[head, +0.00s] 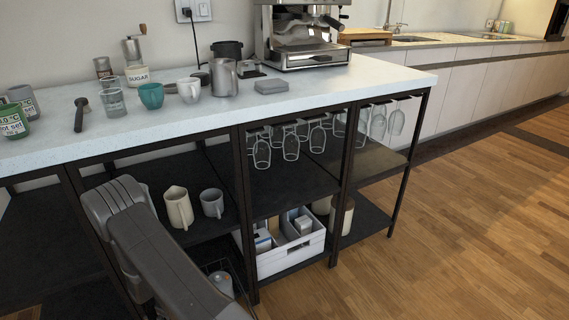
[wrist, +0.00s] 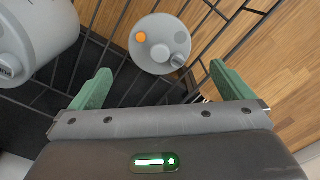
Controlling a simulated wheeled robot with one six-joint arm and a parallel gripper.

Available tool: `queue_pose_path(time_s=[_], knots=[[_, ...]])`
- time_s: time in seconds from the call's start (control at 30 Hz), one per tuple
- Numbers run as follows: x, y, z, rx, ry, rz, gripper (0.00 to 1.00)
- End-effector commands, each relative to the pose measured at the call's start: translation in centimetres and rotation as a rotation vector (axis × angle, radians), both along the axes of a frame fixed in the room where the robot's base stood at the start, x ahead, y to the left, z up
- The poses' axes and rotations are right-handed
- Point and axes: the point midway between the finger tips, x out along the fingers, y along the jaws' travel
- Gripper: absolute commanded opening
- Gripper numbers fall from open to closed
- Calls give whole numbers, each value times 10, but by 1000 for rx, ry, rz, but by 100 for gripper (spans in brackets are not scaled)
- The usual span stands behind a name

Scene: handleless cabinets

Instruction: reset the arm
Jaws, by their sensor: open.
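My arm (head: 155,250) reaches down in front of the open shelving in the head view, and its far end is out of sight there. In the wrist view my gripper (wrist: 159,69) is open, with its two green fingers wide apart. Nothing is held between them. A round grey lidded object (wrist: 160,43) with an orange spot lies beyond and between the fingertips, among dark wire bars. A larger grey cylinder (wrist: 35,40) is at the upper left. I cannot tell whether the fingers touch the bars.
A wire basket with a grey canister (head: 222,282) is low beside my arm. A pitcher (head: 179,207) and a mug (head: 212,203) stand on the shelf above. Hanging glasses (head: 291,145) and a white crate (head: 291,252) are to the right. The wooden floor (head: 450,220) is clear.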

Motion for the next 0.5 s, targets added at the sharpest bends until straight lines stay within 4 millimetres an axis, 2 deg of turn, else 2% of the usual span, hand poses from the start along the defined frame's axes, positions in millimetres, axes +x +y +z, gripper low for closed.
queue_pose_path(time_s=[0.03,0.2,0.3,0.5], knots=[[0,0,15,2,-1,0,100],[0,0,49,2,-1,0,100],[-1,-1,15,-4,3,0,100],[-1,-1,-25,-2,2,0,100]])
